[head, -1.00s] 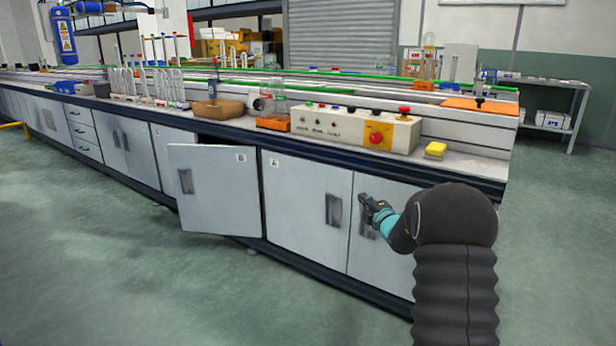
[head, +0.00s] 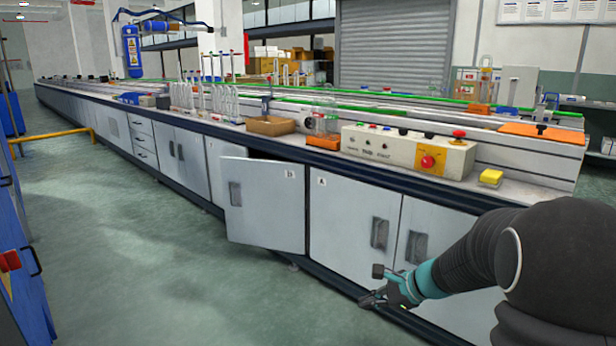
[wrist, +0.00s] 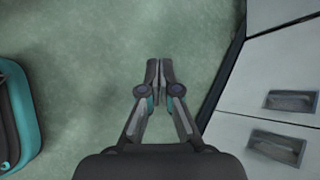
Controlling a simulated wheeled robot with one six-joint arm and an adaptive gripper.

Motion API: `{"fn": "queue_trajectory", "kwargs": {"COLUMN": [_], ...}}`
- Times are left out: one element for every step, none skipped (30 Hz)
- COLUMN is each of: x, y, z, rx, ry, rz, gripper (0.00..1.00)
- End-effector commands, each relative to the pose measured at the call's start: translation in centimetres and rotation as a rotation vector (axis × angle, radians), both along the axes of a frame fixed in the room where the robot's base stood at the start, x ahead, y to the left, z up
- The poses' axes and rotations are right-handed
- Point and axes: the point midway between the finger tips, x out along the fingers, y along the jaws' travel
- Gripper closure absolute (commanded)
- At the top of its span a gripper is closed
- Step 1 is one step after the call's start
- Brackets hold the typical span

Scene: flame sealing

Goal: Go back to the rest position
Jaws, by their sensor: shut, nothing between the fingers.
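My gripper (head: 372,298) is low in front of the bench cabinets in the head view, to the right of the open door marked B (head: 262,203). In the wrist view my gripper (wrist: 160,64) points over bare green floor. Its fingers are together with nothing between them. The closed cabinet door marked A (head: 345,225) is behind and above the gripper in the head view. Two dark cabinet handles (wrist: 290,101) show at the right of the wrist view.
The long bench carries a control panel (head: 408,152) with a red button, a yellow block (head: 491,177), a cardboard tray (head: 271,126) and glassware. Door B sticks out into the aisle. A yellow rail (head: 50,136) and a blue cabinet (head: 22,270) stand at the left. The floor between is clear.

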Motion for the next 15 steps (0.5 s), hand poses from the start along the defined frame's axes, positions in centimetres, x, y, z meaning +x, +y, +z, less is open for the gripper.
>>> {"fn": "queue_trajectory", "kwargs": {"x": [-2.4, -3.7, -5.5, -6.8, -8.0, -9.6, -10.7, -11.9, -13.3, -14.3, -15.3, -16.6, -17.5, -18.4, -19.5], "y": [0.5, 0.7, 0.8, 0.8, 0.8, 0.7, 0.6, 0.5, 0.3, 0.1, -0.1, -0.4, -0.6, -0.9, -1.2], "z": [0.7, 0.9, 1.1, 1.3, 1.5, 1.8, 2.0, 2.2, 2.5, 2.7, 3.0, 3.3, 3.6, 3.8, 4.2], "rx": [-0.091, -0.146, -0.215, -0.266, -0.315, -0.377, -0.423, -0.467, -0.524, -0.566, -0.606, -0.659, -0.697, -0.735, -0.783], "ry": [-0.042, -0.064, -0.092, -0.113, -0.132, -0.156, -0.174, -0.19, -0.212, -0.226, -0.24, -0.255, -0.268, -0.278, -0.292], "rz": [0.116, 0.188, 0.279, 0.347, 0.413, 0.498, 0.559, 0.619, 0.697, 0.751, 0.802, 0.87, 0.918, 0.963, 1.017], "gripper": [1.0, 1.0, 1.0, 1.0, 1.0, 1.0, 1.0, 1.0, 1.0, 1.0, 1.0, 1.0, 1.0, 1.0, 1.0]}}
